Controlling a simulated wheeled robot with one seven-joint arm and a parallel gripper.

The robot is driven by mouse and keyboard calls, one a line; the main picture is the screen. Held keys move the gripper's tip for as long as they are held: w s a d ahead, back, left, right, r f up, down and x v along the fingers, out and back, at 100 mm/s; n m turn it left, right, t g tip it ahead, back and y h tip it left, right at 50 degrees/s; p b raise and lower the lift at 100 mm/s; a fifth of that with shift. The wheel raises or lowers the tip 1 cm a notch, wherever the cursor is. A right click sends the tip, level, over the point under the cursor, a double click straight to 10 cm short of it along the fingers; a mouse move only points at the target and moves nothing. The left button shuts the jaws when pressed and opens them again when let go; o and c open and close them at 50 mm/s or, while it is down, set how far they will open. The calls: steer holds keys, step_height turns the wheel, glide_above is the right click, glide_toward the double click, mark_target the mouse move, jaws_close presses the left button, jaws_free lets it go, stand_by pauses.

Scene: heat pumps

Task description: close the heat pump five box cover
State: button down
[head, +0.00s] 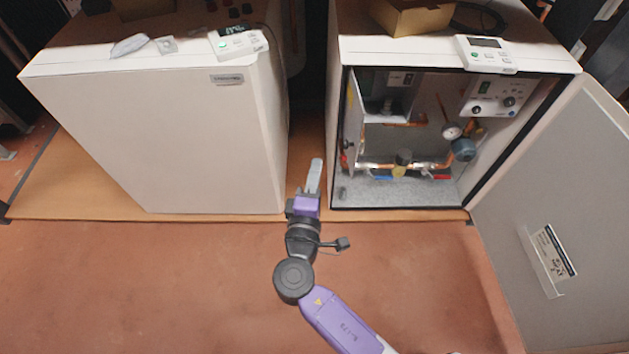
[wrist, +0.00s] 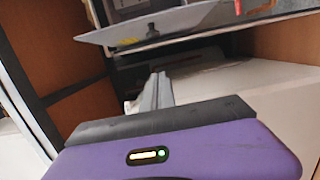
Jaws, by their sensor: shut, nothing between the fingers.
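The right heat pump box (head: 335,130) stands open, with its piping, gauge and valves showing inside. Its grey cover (head: 500,205) is swung out wide to the right, with a white label holder on its inner face. No number that marks it as five is readable. My gripper (head: 314,170) is shut and empty. It is in front of the gap between the two boxes, left of the opening and well apart from the cover. In the wrist view the shut fingers (wrist: 155,90) point away from the camera, and a light grey panel edge (wrist: 160,28) shows beyond them.
A closed white heat pump box (head: 160,130) stands to the left, with a control panel (head: 238,40) on top. Another control panel (head: 485,53) lies on the open box. The reddish floor (head: 130,290) in front is clear.

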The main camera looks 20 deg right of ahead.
steer(key=w+d, duration=0.3)
steer(key=d, duration=0.3)
steer(key=shift+w, duration=0.25)
steer(key=shift+d, duration=0.15)
